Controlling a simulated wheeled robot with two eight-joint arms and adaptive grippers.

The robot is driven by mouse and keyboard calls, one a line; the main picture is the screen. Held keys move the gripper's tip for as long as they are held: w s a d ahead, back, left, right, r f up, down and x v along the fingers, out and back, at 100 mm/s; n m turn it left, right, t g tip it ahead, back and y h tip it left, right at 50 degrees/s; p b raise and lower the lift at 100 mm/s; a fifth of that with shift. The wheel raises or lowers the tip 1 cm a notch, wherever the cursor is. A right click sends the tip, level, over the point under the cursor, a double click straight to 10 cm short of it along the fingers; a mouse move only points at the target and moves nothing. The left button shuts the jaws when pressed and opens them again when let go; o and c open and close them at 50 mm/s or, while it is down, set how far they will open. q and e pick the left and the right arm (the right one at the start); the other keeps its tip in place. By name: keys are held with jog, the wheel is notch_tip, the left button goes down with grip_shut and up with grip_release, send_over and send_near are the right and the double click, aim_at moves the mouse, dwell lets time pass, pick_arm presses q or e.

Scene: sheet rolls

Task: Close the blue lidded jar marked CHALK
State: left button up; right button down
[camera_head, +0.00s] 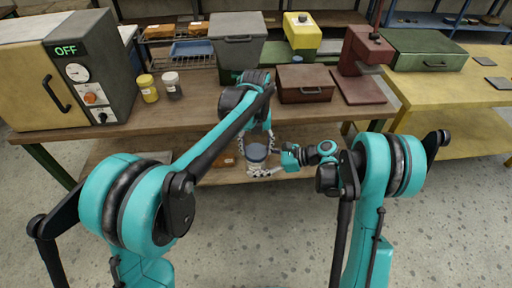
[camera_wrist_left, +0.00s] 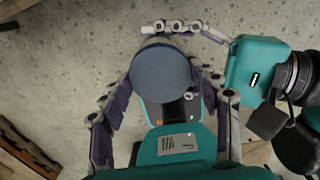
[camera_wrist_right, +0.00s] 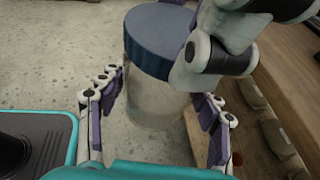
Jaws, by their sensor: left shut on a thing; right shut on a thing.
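The jar (camera_head: 257,163) has a blue lid (camera_head: 256,150) and a pale, see-through body, held in the air in front of the bench. In the right wrist view the lid (camera_wrist_right: 158,38) sits on top of the jar body (camera_wrist_right: 155,100); I cannot tell whether it is fully seated. No CHALK marking is legible. My left gripper (camera_head: 258,143) reaches from above, its fingers on either side of the lid, shut on it. My right gripper (camera_head: 264,171) comes from the right, shut around the jar body. The lid's round top shows in the left wrist view (camera_wrist_left: 160,75).
On the bench (camera_head: 200,110) stand an oven-like box (camera_head: 50,80), a yellow jar (camera_head: 148,90), a dark jar with a white lid (camera_head: 171,85), a grey box (camera_head: 237,45), a brown case (camera_head: 305,85) and a red press (camera_head: 362,65). A lower shelf lies beneath. The floor in front is clear.

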pick_arm(q)
jog(key=o, duration=0.9)
jog(key=shift+o, duration=0.2)
notch_tip(320, 180, up, 12)
jog(key=shift+w, duration=0.1)
